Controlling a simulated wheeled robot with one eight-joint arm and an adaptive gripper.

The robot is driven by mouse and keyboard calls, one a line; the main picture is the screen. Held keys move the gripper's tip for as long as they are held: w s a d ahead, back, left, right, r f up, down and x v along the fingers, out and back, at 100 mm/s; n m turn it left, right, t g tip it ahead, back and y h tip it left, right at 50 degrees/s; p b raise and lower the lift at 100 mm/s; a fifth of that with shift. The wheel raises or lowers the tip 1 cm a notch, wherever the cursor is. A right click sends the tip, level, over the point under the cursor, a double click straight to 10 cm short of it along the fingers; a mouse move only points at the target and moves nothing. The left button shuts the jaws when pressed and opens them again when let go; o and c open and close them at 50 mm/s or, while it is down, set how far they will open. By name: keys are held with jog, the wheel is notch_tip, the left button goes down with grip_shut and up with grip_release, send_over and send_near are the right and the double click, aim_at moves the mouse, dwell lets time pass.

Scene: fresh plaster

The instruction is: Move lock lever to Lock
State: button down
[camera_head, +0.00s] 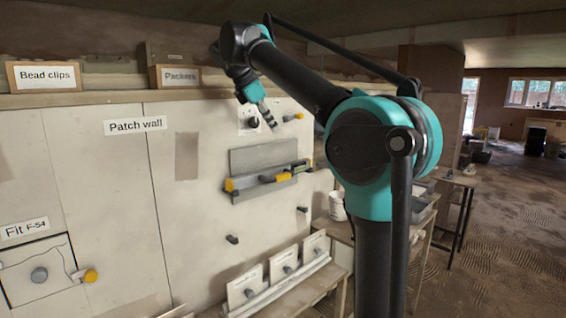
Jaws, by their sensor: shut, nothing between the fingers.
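My gripper (271,124) is shut and empty, pointing down and right in front of the upper part of the pale wall. Just left of it is a small white plate (243,127) with a dark round part, partly hidden by my gripper. A small dark peg with a yellow end (298,116) sticks out just right of my gripper. I cannot tell which is the lock lever, and no Lock marking is readable.
A grey ledge (250,158) with yellow-ended tools juts from the wall below my gripper. Several white plates with knobs lean on the bench below. The "Patch wall" area (135,127) is flat.

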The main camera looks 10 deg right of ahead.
notch_tip(320, 180, down, 11)
jog(key=s+d+m+y, duration=0.1)
jog(key=d+m, duration=0.1)
jog(key=m, duration=0.2)
jog(key=shift+s+d+r, duration=0.2)
jog(key=shift+s+d, duration=0.2)
jog(key=s+d+f+m+y, duration=0.1)
jog(key=s+f+m, duration=0.4)
jog(key=f, duration=0.8)
jog(key=s+d+f+m+y, duration=0.2)
jog(key=s+d+f+m, duration=0.2)
jog(key=s+f, duration=0.8)
jog(key=s+d+f+m+y, duration=0.1)
jog(key=s+d+f+m, duration=0.2)
jog(key=s+f+m, duration=0.4)
notch_tip(320, 180, down, 9)
jog(key=shift+s+d+y, duration=0.2)
jog(key=shift+s+y, duration=0.2)
jog(key=shift+s, duration=0.55)
